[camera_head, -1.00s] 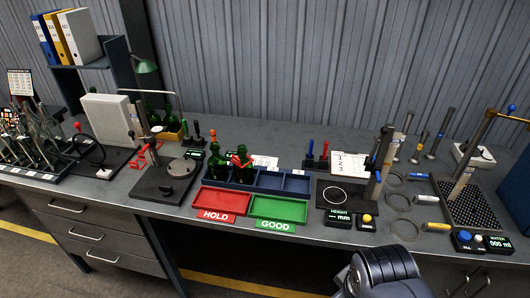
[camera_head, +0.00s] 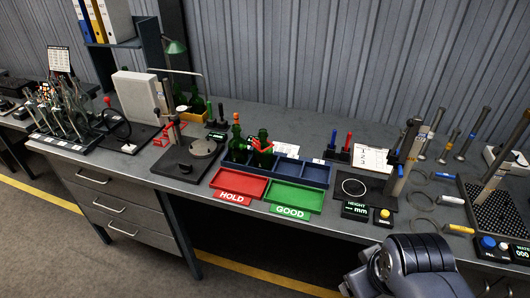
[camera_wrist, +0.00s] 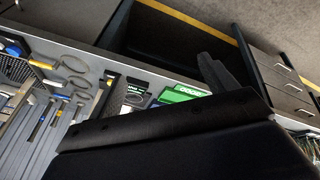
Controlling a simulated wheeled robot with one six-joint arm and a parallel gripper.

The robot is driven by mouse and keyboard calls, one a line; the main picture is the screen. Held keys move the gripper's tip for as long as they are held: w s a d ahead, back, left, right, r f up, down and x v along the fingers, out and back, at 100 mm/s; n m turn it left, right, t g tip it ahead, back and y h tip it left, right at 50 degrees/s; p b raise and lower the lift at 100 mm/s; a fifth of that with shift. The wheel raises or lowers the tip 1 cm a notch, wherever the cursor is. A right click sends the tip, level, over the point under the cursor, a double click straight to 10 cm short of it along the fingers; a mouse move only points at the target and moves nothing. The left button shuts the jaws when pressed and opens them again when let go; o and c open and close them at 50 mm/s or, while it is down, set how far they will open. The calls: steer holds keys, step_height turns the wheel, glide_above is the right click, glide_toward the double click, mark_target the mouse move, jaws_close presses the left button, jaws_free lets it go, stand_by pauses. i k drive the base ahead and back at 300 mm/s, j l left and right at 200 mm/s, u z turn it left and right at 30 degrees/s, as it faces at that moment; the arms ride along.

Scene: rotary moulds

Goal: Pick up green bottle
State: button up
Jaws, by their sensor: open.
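Two dark green bottles stand upright in the blue compartment tray: the left bottle (camera_head: 237,142) and the right bottle (camera_head: 263,149). A small red piece shows between and against them. More green bottles (camera_head: 197,106) stand further back, near the green lamp. My gripper (camera_wrist: 215,75) shows only in the wrist view, as dark parts that fill the lower middle. It is open, with nothing visible in it, and away from the bottles, which do not show there. In the head view only part of my arm shows at the lower right.
The blue tray (camera_head: 314,174) stands behind the red HOLD tray (camera_head: 238,185) and the green GOOD tray (camera_head: 294,196). A dark gauge stand (camera_head: 188,160) is to the left. A height gauge (camera_head: 396,170) and tools are to the right. The bench front edge lies between my arm and the trays.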

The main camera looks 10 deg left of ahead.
mark_target(263, 161)
steer(key=i+j+u, duration=0.8)
